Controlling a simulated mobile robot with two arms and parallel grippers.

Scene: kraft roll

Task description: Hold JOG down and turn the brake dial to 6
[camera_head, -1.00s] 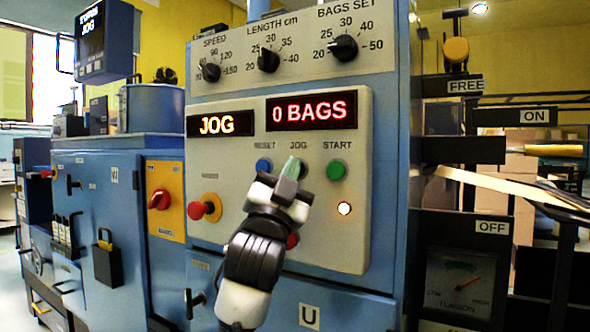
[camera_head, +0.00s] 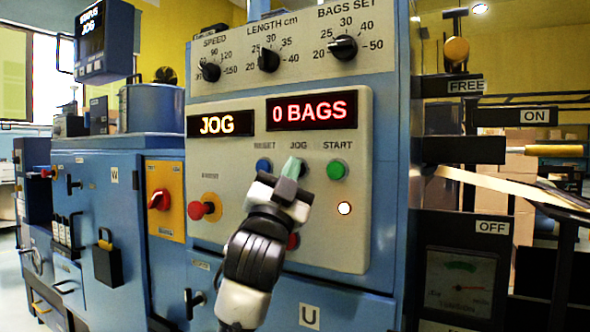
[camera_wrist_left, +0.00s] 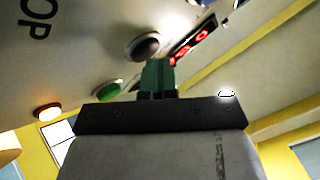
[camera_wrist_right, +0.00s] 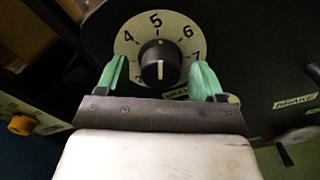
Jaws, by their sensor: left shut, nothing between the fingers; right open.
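My left gripper (camera_head: 289,172) is shut and empty, its green fingertips at the JOG button (camera_head: 299,163), mostly covering it below its label. In the left wrist view the tips (camera_wrist_left: 158,72) are close by a dark round button; I cannot tell how far it is pressed. The panel display (camera_head: 217,124) reads JOG. In the right wrist view the brake dial (camera_wrist_right: 187,27) shows 4, 5, 6 and 7 around a black knob (camera_wrist_right: 160,66). The knob's white mark points roughly up, near 5. My right gripper (camera_wrist_right: 159,78) is open, one finger on each side of the knob.
The blue RESET button (camera_head: 264,165) and green START button (camera_head: 338,169) flank JOG. A red stop button (camera_head: 202,209) is lower left. The second display (camera_head: 312,110) reads 0 BAGS. A tension gauge (camera_head: 459,283) is at the right.

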